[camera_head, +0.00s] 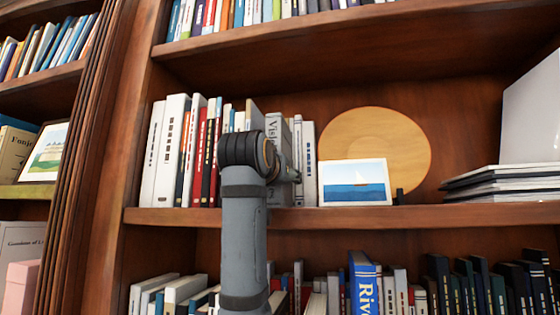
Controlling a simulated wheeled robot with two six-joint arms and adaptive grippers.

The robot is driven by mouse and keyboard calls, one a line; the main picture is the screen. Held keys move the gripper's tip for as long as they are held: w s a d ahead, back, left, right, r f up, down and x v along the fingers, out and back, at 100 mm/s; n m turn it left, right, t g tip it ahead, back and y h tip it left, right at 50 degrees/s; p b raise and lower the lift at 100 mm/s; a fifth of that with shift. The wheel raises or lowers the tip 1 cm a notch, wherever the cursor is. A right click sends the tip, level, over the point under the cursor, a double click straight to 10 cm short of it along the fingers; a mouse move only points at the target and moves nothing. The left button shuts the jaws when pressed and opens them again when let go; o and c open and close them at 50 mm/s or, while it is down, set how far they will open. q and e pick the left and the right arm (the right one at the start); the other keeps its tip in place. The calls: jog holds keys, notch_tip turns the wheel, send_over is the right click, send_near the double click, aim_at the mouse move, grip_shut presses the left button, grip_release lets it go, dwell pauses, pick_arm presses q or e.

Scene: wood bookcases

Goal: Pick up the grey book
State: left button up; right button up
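A thick grey book (275,128) with large lettering on its spine stands upright on the middle shelf, in the row of books left of the framed sailboat picture. One arm, which I take to be my left, rises from the bottom of the view in front of this row. Its dark wrist joint covers the lower left of the grey book. A small part of the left gripper or its mount (287,174) shows at the book's lower front. The fingers are hidden, so I cannot tell whether they touch the book. My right gripper is not in view.
White, red and dark books (173,150) stand to the left. The sailboat picture (354,183) and a round wooden plate (410,150) stand to the right. Flat-stacked books (505,183) lie at far right. Shelf boards (330,218) run below and above.

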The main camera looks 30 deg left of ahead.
aim_at(287, 133)
pick_arm(q)
jog(key=shift+s+d+r, duration=0.15)
jog(key=shift+s+d, duration=0.1)
jog(key=shift+s, duration=0.05)
jog(key=c, duration=0.8)
grip_shut()
jog(key=shift+a, duration=0.1)
jog(key=shift+w+r+b, duration=0.15)
jog(key=shift+r+b, duration=0.25)
jog(key=shift+r, duration=0.05)
jog(key=s+d+r, duration=0.1)
jog(key=r, duration=0.1)
jog(key=s+d+r+b, duration=0.1)
jog(key=r, duration=0.2)
jog(key=s+d+r, duration=0.1)
jog(key=r, duration=0.2)
jog(key=shift+s+d, duration=0.25)
jog(key=s+d+r+b, duration=0.1)
jog(key=s+d+r, duration=0.3)
jog(key=s+d, duration=0.2)
jog(key=shift+s+d, duration=0.25)
jog(key=shift+d, duration=0.05)
jog(key=shift+w, duration=0.15)
